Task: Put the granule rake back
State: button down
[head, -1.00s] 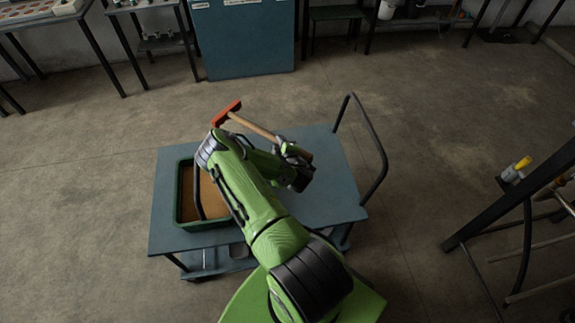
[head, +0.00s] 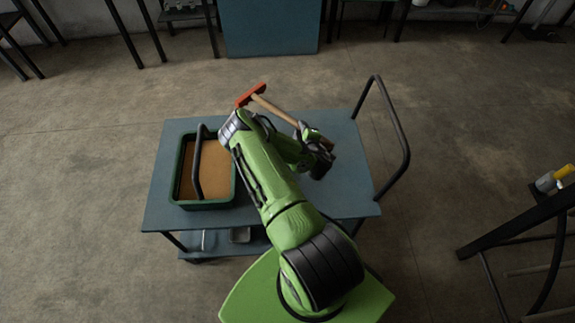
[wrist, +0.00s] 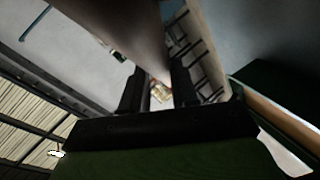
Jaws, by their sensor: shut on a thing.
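The granule rake has an orange-red head (head: 251,94) and a wooden handle (head: 276,110). My gripper (head: 322,152) is shut on the handle near its end and holds the rake above the blue cart, head toward the upper left. In the wrist view the handle (wrist: 135,30) runs between the two dark fingers (wrist: 158,92), large and close. A green tray (head: 187,204) of tan granules stands on the cart's left side, with a dark curved handle over it. The rake head is beyond the tray's upper right, apart from it.
The blue cart top (head: 345,190) is bare at the right. A black push handle (head: 405,150) rises at the cart's right end. A dark rack (head: 520,220) with a yellow-topped item (head: 552,179) stands at the far right. A blue cabinet (head: 270,28) and benches line the back; floor between is clear.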

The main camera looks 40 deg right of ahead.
notch_tip(320, 180, down, 23)
jog(key=b, duration=1.6)
jog(key=shift+a+f, duration=0.1)
jog(key=shift+f, duration=0.05)
jog(key=c, duration=1.1)
grip_release()
